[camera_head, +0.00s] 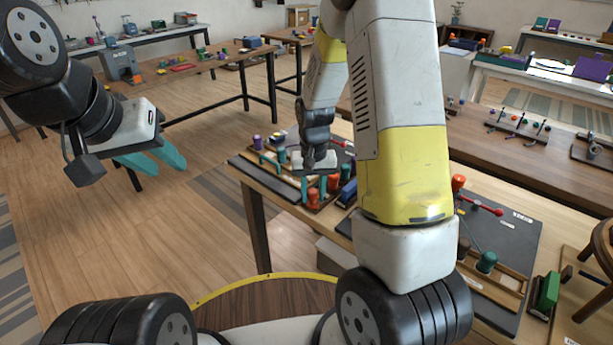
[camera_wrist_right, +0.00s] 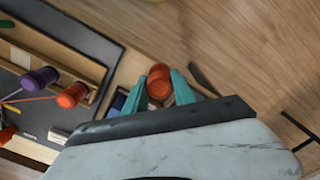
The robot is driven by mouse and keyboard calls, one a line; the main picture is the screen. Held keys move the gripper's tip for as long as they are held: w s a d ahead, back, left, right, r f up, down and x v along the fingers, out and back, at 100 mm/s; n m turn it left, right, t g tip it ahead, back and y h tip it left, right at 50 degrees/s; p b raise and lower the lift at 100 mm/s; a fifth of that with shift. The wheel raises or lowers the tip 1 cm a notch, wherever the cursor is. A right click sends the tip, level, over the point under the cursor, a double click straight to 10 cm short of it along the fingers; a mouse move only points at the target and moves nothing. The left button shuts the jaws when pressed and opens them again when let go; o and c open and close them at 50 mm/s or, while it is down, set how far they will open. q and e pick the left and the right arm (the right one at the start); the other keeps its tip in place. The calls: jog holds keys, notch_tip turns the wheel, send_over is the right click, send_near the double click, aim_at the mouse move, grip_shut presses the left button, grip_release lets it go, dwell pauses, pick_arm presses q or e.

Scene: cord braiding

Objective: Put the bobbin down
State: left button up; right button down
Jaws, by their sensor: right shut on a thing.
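My right gripper (camera_head: 313,190) hangs over the near work table, its teal fingers pointing down. It is shut on an orange bobbin (camera_wrist_right: 159,82), which sits between the fingertips in the right wrist view. In the head view an orange bobbin (camera_head: 313,199) shows low between these fingers. I cannot tell whether the held bobbin touches anything beneath. Another orange bobbin (camera_wrist_right: 71,95) and a purple bobbin (camera_wrist_right: 40,80) stand by a wooden rack in the wrist view. My left gripper (camera_head: 160,160) is open and empty, out over the floor at the left.
The dark mat (camera_head: 527,240) on the table carries wooden racks with several coloured bobbins, including a green one (camera_head: 486,261). My right arm hides the table's middle. A green block (camera_head: 547,291) stands at the lower right. Open wooden floor lies left of the table.

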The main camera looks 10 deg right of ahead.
aim_at(315, 189)
jog(key=w, duration=0.2)
jog(key=w+d, duration=0.1)
jog(key=w, duration=0.1)
jog(key=w+d, duration=0.1)
jog(key=shift+w+f, duration=0.3)
jog(key=shift+w, duration=0.1)
jog(key=shift+w+d+f, duration=0.1)
jog(key=shift+w+f, duration=0.1)
jog(key=shift+f, duration=1.55)
jog(key=shift+f, duration=0.35)
jog(key=c, duration=1)
grip_release()
jog(key=shift+c, duration=0.2)
jog(key=shift+r, duration=0.15)
